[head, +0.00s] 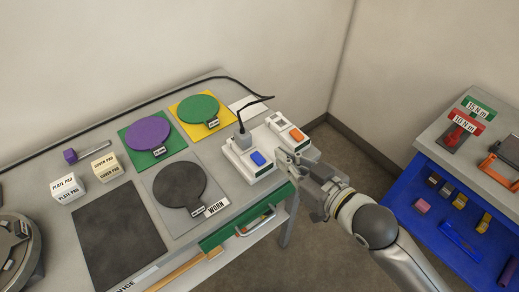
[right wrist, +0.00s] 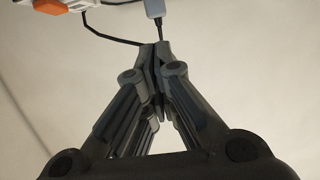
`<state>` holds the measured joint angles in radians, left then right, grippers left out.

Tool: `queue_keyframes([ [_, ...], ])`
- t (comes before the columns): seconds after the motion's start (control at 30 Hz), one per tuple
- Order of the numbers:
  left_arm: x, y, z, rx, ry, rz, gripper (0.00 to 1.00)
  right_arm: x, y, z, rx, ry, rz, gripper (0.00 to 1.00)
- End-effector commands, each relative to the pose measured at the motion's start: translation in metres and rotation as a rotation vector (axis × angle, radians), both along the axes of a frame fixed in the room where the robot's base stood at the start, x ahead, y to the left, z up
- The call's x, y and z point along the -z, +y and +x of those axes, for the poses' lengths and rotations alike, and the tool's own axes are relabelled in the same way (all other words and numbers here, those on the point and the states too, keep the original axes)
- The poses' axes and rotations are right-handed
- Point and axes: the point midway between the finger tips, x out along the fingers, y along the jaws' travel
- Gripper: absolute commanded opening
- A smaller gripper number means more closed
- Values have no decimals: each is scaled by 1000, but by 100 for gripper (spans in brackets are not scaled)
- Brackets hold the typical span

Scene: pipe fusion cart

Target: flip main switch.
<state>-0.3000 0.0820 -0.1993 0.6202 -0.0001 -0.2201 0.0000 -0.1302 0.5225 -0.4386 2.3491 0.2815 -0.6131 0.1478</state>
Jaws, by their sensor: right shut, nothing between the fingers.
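Two white switch units stand at the right end of the bench. One has a blue rocker switch (head: 258,158) and a grey plug (head: 243,138) with a black cable in it. The other has an orange rocker switch (head: 296,134). I cannot read a label that tells which is the main switch. My right gripper (head: 282,156) is shut and empty, with its tips close beside the units, right of the blue switch. In the right wrist view the shut fingertips (right wrist: 155,50) point toward the plug (right wrist: 154,9), with the orange switch (right wrist: 50,6) at top left. My left gripper is out of view.
Purple (head: 149,132) and green (head: 198,108) discs lie on coloured mats on the bench, with a dark disc (head: 180,184) labelled WORN. White blocks (head: 67,188) stand at left. A blue tray (head: 440,222) with small parts is at right. Open floor lies between.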

Motion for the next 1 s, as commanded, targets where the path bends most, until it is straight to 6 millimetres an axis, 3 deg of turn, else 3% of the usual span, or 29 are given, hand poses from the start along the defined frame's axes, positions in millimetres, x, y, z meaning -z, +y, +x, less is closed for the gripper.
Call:
queue_keyframes([
  [0.6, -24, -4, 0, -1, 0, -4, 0, 20, 57, 78, 0, 1, 1, 0],
  [0.8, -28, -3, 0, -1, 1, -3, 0, 51, 56, 78, 0, 3, -2, 0],
  [1.0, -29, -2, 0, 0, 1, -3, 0, 62, 57, 77, -1, 0, 0, 0],
])
